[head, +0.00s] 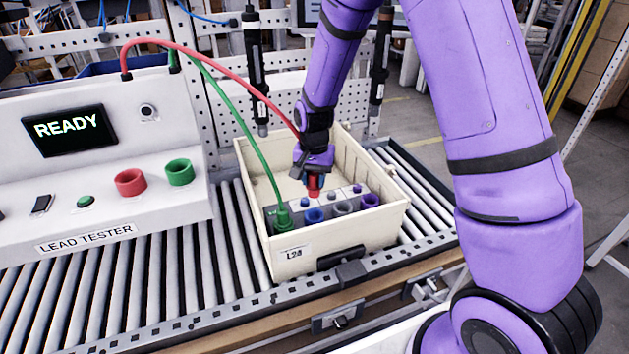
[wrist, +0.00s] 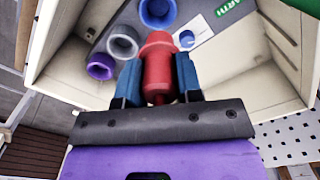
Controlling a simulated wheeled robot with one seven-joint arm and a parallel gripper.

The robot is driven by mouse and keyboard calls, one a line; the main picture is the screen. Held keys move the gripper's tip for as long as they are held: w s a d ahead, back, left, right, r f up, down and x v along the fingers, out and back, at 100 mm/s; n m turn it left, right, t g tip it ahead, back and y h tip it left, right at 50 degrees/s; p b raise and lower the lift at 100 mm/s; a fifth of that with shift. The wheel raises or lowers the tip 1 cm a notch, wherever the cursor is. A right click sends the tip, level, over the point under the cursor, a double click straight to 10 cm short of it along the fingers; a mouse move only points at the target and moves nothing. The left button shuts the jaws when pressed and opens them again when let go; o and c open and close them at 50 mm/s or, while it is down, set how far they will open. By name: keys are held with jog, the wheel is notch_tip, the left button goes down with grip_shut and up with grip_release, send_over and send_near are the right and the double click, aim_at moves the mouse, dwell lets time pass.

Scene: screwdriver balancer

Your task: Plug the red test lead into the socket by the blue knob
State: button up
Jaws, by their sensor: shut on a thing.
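My gripper (head: 315,178) is shut on the red plug (wrist: 157,68) of the red test lead (head: 215,72), over the cream bin. The blue jaws sit either side of the plug, whose wide end faces the panel. The grey panel (head: 296,222) in the bin carries a blue ring-shaped fitting (head: 314,215), a grey one (head: 343,207) and a purple one (head: 370,200). The wrist view shows them as blue (wrist: 158,12), grey (wrist: 122,45) and purple (wrist: 100,66). The plug appears above the panel; contact cannot be told. The gripper hides part of the panel.
A green plug (head: 283,215) stands at the panel's left end on a green lead. The bin (head: 290,262) has raised walls and rests on rollers. The lead tester (head: 95,190) stands left and reads READY. Hanging screwdrivers (head: 256,75) are behind.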

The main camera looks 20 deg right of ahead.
aim_at(314, 197)
jog(key=shift+s+a+f, duration=0.1)
jog(key=shift+s+f, duration=0.25)
jog(key=shift+f, duration=2.3)
jog(key=shift+f, duration=2)
jog(key=o, duration=1)
jog(key=shift+r, duration=0.1)
notch_tip(314, 197, up, 11)
jog(key=shift+f, duration=0.2)
